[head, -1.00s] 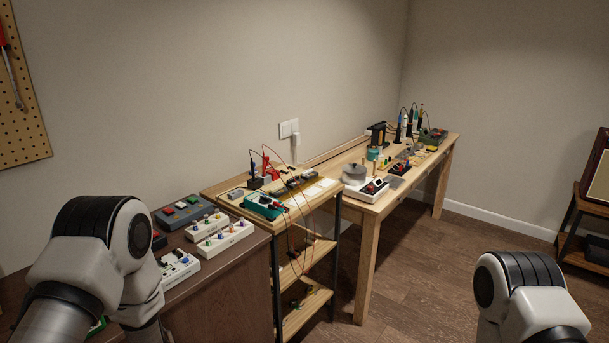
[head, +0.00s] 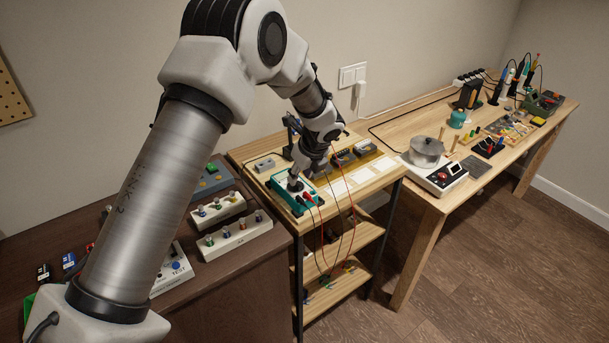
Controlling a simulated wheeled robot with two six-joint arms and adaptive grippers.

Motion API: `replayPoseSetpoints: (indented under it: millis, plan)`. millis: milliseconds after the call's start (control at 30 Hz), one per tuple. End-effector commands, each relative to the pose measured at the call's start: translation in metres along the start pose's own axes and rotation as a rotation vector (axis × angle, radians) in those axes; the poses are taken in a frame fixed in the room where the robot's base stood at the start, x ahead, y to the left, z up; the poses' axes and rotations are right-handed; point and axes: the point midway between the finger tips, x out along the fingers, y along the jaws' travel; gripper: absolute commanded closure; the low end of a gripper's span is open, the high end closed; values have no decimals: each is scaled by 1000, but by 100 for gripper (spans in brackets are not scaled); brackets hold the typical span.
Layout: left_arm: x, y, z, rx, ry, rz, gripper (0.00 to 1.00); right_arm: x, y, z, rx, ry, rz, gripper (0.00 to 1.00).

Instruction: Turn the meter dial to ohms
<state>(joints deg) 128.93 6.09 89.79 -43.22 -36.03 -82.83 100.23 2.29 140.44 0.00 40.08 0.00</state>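The teal meter (head: 281,193) lies on the top of the wooden shelf stand, near its front left edge. Red and dark test leads (head: 310,199) come off its right end and hang over the edge. My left arm reaches over from the left, and its gripper (head: 297,172) points down at the meter's face. The gripper covers much of that face, so the dial and its setting cannot be made out. Whether the fingers touch the dial, and whether they are open or shut, is too small to tell. My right gripper is out of view.
The long bench at right carries a pot (head: 425,152) and soldering gear.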

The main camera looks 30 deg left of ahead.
Motion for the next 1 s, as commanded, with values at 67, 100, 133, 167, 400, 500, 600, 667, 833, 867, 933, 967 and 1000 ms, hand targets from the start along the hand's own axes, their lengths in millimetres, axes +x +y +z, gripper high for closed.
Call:
replayPoseSetpoints:
  millis: [67,100,133,167,400,500,600,667,833,867,933,967,1000]
  plan:
    - [16,1,-1,0,3,2,62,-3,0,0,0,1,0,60]
    - [22,0,0,-1,2,1,62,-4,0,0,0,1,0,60]
    - [26,0,0,-1,2,2,62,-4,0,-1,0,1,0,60]
    - [30,1,0,-2,2,2,62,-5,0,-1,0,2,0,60]
    - [38,0,-1,-2,2,-1,62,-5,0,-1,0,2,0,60]
    - [38,0,-1,-2,2,-1,73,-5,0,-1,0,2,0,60]
    - [38,0,-1,-2,2,-1,100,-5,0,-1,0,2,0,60]
    - [38,0,-1,-2,2,0,100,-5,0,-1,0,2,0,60]
    - [38,0,-1,-4,2,0,100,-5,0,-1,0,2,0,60]
    - [38,0,-1,-6,2,1,100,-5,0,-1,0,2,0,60]
    - [38,0,-1,-13,2,5,100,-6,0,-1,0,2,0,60]
    - [38,0,-1,-18,2,7,100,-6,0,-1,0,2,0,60]
    - [37,0,-1,-27,2,11,100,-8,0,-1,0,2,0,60]
